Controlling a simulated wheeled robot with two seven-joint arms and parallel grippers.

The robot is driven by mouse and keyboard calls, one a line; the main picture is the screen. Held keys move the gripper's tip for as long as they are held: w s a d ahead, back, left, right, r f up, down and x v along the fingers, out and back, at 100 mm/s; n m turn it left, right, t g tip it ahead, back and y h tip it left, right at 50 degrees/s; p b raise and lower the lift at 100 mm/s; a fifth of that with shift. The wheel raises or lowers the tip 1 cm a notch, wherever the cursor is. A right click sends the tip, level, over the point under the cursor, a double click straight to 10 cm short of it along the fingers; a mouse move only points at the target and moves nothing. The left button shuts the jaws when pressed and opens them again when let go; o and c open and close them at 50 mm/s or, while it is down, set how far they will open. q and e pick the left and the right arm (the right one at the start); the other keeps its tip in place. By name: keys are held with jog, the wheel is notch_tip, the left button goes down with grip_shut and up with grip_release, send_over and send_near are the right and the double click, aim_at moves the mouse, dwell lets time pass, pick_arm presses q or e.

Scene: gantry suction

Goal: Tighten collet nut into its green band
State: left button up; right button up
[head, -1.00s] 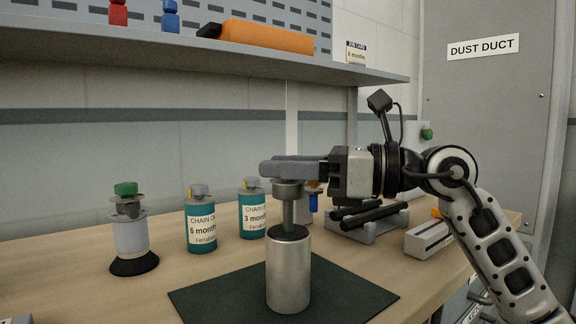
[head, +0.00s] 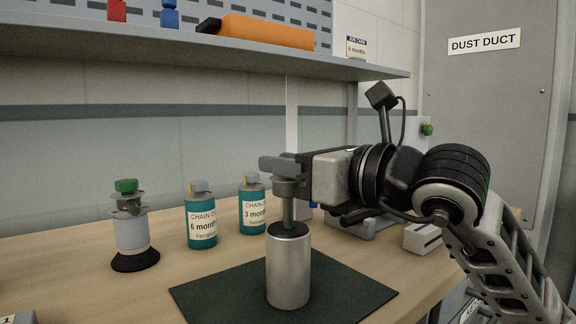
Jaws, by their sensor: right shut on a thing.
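The collet nut (head: 287,187) is a grey metal ring on top of a slim grey-green shaft (head: 289,212). The shaft stands upright from a silver cylinder (head: 288,270) with a dark top, on a dark green mat (head: 225,297). My right gripper (head: 281,166) reaches in from the right and is shut on the nut; its fingers hide the nut's upper part. I cannot make out a clear green band on the nut or shaft. My left gripper is not in view.
Two teal chain oil cans (head: 201,222) (head: 252,210) stand behind on the left. A green-capped device with a black base (head: 132,235) is farther left. A shelf (head: 200,48) runs above, carrying an orange object (head: 262,32). A grey block (head: 422,238) lies right.

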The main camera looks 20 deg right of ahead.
jog(key=o, duration=1)
jog(key=shift+c, duration=0.2)
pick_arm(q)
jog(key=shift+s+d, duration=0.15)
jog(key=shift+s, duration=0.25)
pick_arm(e)
jog(key=shift+s+d, duration=0.1)
jog(key=shift+d, duration=0.05)
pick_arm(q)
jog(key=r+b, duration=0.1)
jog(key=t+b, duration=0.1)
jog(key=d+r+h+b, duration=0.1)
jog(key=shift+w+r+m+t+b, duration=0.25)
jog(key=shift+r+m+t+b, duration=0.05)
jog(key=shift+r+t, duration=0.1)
pick_arm(e)
jog(key=v, duration=1.5)
jog(key=shift+s, duration=0.35)
